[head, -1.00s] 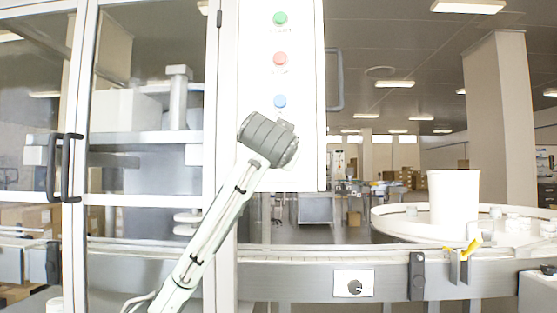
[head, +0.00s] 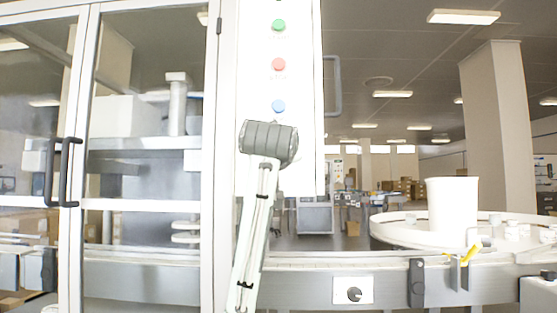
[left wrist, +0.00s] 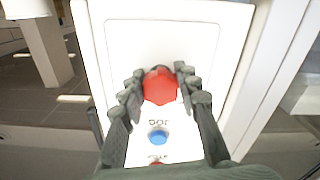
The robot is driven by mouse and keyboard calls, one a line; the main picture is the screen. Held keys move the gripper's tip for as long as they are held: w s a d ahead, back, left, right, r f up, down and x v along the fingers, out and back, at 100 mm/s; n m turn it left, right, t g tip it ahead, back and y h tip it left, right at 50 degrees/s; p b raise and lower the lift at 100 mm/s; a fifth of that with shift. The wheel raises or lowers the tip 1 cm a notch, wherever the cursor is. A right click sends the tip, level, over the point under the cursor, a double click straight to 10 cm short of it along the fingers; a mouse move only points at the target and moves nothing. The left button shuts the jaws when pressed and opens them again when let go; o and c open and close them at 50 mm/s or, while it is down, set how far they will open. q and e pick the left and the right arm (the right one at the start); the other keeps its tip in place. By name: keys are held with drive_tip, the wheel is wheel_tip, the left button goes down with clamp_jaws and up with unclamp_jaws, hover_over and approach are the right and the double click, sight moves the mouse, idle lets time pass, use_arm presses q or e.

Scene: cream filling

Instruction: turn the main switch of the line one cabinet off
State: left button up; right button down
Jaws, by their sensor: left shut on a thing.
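The line one cabinet (head: 308,125) is a tall white panel in the middle of the head view. It carries a green button (head: 278,25), a red button (head: 278,64) and a blue button (head: 279,106). In the left wrist view, a red main switch knob (left wrist: 160,87) sits near the blue button (left wrist: 158,138) with its JOG label. My left gripper (left wrist: 159,80) is shut on this knob, one finger on each side. In the head view my left gripper (head: 268,142) covers the knob, and its fingers are hidden. The knob's exact setting is hard to tell. My right gripper is out of view.
Glazed machine doors with dark handles (head: 62,172) stand at the left. A conveyor (head: 440,262) crosses low, with a small black knob on a white plate (head: 353,294). A white tub (head: 453,212) stands on a round table at the right.

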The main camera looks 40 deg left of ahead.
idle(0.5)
use_arm(q)
drive_tip(key=o, duration=1.2)
drive_tip(key=v, duration=1.2)
drive_tip(key=shift+s, duration=0.15)
